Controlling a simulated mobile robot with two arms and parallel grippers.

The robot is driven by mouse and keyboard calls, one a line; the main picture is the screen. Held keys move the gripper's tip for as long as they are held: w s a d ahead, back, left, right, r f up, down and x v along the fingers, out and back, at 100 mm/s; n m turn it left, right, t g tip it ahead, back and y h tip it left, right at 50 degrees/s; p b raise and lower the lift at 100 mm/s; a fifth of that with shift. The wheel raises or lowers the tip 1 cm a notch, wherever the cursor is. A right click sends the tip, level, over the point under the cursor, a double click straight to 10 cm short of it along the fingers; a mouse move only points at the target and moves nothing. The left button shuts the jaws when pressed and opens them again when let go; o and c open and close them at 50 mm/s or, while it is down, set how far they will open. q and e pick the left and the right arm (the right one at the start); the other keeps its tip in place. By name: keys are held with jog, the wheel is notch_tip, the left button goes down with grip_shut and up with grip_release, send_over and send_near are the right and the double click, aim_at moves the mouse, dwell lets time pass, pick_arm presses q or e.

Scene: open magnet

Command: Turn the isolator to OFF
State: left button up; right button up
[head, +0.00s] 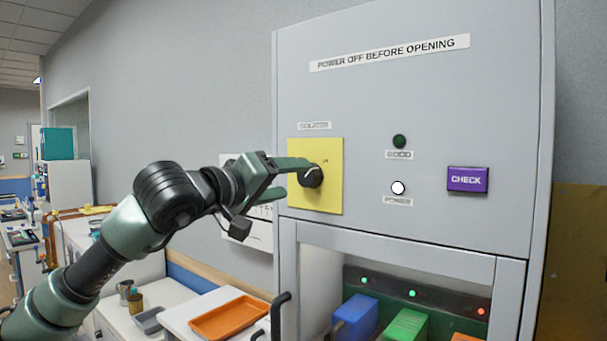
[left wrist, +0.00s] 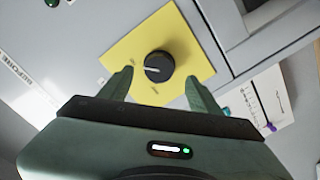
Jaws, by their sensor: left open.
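The isolator is a black round knob (head: 311,177) on a yellow plate (head: 330,150) on the grey cabinet front. In the left wrist view the knob (left wrist: 159,66) shows a pale pointer line and sits on the yellow plate (left wrist: 185,35). My left gripper (head: 300,170) reaches in from the left with its fingers at the knob. In the left wrist view my left gripper (left wrist: 160,88) is open, one finger to each side of the knob, with gaps showing. The plate's small markings are too small to read. My right gripper is not in view.
The cabinet (head: 450,110) carries a lit white POWER lamp (head: 398,188), a dark green GOOD lamp (head: 399,141) and a purple CHECK button (head: 468,179). Below is an open bay with coloured blocks. An orange tray (head: 228,317) and a black handle (head: 278,315) are lower left.

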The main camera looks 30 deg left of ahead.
aim_at(305, 178)
pick_arm(q)
jog(key=w+p, duration=0.1)
jog(key=w, duration=0.3)
jog(key=shift+w+d, duration=0.1)
jog(key=shift+d, duration=0.1)
jog(key=shift+w, duration=0.5)
jog(key=c, duration=1.4)
jog(key=shift+o, duration=0.2)
jog(key=shift+f, duration=0.1)
